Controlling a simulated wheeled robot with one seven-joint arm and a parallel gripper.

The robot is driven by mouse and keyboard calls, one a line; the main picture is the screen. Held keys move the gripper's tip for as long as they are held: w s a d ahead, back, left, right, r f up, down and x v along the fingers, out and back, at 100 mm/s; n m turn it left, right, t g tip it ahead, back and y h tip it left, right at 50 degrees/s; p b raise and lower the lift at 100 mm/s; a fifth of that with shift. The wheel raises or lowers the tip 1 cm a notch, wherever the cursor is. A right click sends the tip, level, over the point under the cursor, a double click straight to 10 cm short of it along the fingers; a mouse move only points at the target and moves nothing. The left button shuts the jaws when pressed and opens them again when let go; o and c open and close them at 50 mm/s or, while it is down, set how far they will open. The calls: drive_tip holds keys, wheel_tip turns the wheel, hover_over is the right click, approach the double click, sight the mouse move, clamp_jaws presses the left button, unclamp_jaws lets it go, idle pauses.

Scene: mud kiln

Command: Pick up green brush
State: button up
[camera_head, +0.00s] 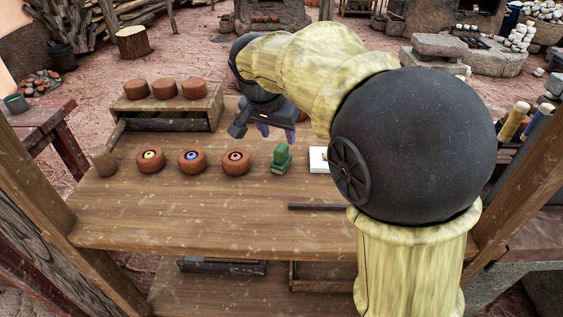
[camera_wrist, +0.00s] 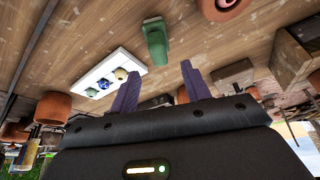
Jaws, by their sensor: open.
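My gripper (camera_head: 276,133) hangs above the table, behind and a little left of the brush in the head view. In the wrist view its two purple fingers (camera_wrist: 160,74) are spread apart with nothing between them. The brush is apart from the fingers.
Clay pots with yellow, blue and red centres (camera_head: 193,161) stand left of the brush. The white tray (camera_head: 318,160) is partly hidden by my arm; small balls lie on it in the wrist view. A low wooden stand (camera_head: 170,121) bears clay pieces. The table's front is mostly clear.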

sight(281, 147)
drive_tip(key=shift+w+d+f, duration=0.15)
drive_tip(key=shift+w+f, duration=0.15)
drive_tip(key=shift+f, duration=0.35)
drive_tip(key=shift+s, duration=0.1)
drive_tip(key=b+x, duration=0.2)
drive_tip(key=x, duration=0.3)
drive_tip(key=shift+s+f, duration=0.1)
drive_tip(key=shift+f, duration=0.15)
drive_tip(key=shift+r, duration=0.1)
clamp_jaws()
